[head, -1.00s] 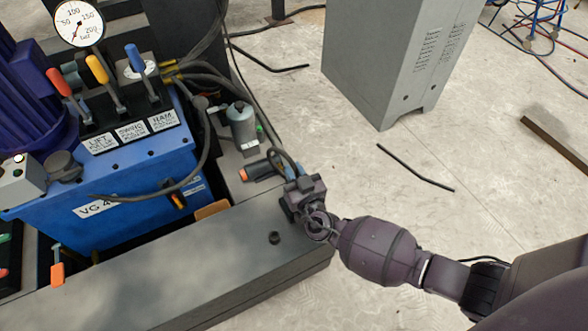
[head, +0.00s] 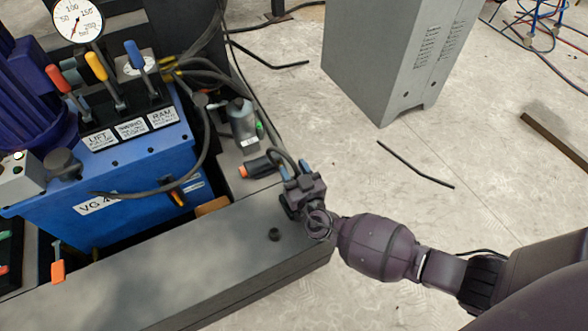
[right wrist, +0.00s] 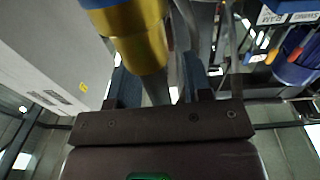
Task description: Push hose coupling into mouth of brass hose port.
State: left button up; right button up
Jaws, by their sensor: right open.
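My right gripper (head: 295,168) is open at the right end of the dark steel beam, its blue fingers pointing away from me. A black hose (head: 283,153) loops close by its fingertips; I cannot tell whether they touch. In the right wrist view a brass-coloured cylinder (right wrist: 142,42) with a blue-grey upper part is large and close, above and between the spread fingers (right wrist: 153,88). I cannot tell if it is the hose coupling or the brass hose port. In the head view neither can be made out clearly; the gripper covers that spot. My left gripper is not in view.
The blue power unit (head: 120,185) with levers and a gauge (head: 78,20) stands left. A grey cabinet (head: 395,60) stands behind.

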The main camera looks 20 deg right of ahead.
pick_arm(q)
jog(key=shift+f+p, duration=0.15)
jog(key=shift+p, duration=0.15)
pick_arm(e)
jog(key=s, duration=1)
jog(key=shift+s+f, duration=0.15)
jog(key=shift+s, duration=0.25)
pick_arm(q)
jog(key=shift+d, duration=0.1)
